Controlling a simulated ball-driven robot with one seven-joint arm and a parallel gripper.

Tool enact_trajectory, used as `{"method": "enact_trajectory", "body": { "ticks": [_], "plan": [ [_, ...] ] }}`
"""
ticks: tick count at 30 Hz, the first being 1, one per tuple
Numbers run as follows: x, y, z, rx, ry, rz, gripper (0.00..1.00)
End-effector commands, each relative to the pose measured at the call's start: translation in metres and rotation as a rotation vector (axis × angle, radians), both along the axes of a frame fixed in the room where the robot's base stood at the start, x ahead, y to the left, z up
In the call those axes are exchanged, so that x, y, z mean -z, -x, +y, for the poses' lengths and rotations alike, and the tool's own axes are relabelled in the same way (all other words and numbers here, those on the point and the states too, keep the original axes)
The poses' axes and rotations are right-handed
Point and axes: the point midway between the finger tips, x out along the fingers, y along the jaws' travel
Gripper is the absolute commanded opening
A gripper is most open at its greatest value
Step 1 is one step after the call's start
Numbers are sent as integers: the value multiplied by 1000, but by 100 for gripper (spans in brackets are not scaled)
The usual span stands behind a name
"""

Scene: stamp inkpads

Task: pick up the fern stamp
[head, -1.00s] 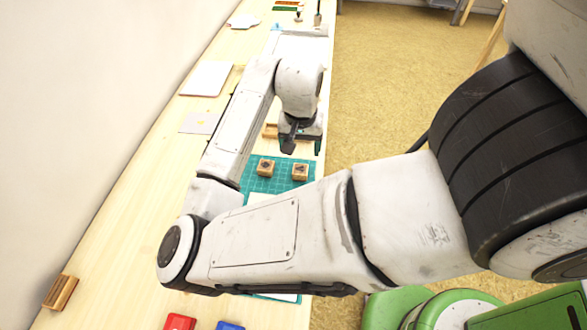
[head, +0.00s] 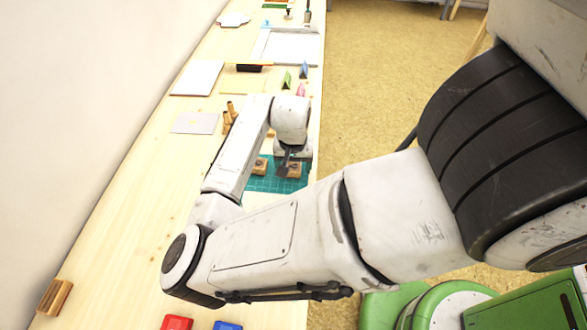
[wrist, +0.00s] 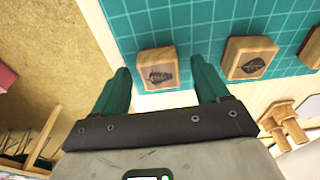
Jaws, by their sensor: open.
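The fern stamp (wrist: 158,68) is a small wooden block with a dark fern print on its top, on the teal cutting mat (wrist: 140,20). In the head view it appears to be the right-hand block (head: 294,170), partly covered by my gripper (head: 287,160). In the wrist view my gripper (wrist: 160,75) is open, with its two green fingers on either side of the fern stamp. I cannot tell how far above it the fingertips are. A second block with a broad leaf print (wrist: 250,60) lies to the right, just outside the right finger.
Another block (wrist: 314,46) shows at the wrist view's right edge. Wooden handled pieces (wrist: 285,120) stand beside the mat. A red pad (head: 177,322) and a blue pad (head: 229,325) lie near the front of the table.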

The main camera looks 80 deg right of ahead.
Motion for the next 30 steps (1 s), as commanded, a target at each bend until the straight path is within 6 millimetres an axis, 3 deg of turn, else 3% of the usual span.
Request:
{"method": "enact_trajectory", "body": {
  "ticks": [2, 20, 30],
  "plan": [
    [0, 0, 0, 0, 0, 0, 73],
    [0, 0, 0, -1, 0, 0, 15],
    [-4, 0, 0, 0, 1, 0, 14]
  ]
}}
